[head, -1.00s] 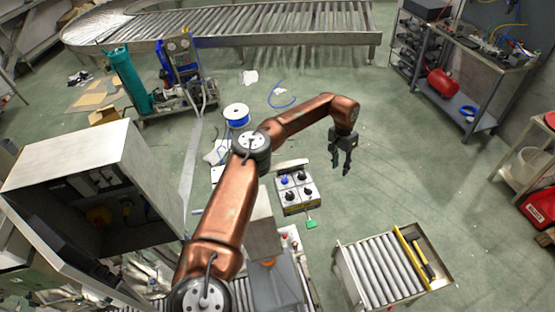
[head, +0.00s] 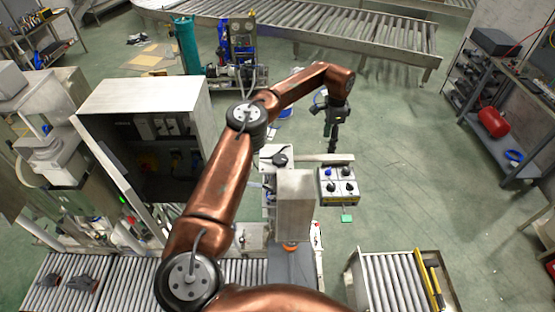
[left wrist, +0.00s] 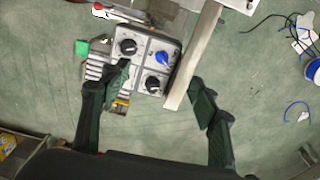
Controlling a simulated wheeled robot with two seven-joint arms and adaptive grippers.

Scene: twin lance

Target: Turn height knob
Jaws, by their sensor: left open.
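A pale control box (head: 325,196) with a blue knob (head: 328,172) and black knobs (head: 347,188) sits at the centre right of the head view. In the left wrist view the box (left wrist: 141,71) shows a blue knob (left wrist: 163,58) and black knobs (left wrist: 127,46), (left wrist: 153,84). I cannot tell which is the height knob. My left gripper (head: 332,146) hangs just behind the box in the head view. In the left wrist view its fingers (left wrist: 150,88) are spread and empty, and the left finger covers part of the box. My right gripper is not in view.
A metal bar (head: 323,158) runs along the back of the box, and shows beside the right finger in the left wrist view (left wrist: 193,58). A grey upright housing (head: 295,205) stands left of the box. A roller stand (head: 392,283) is at front right.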

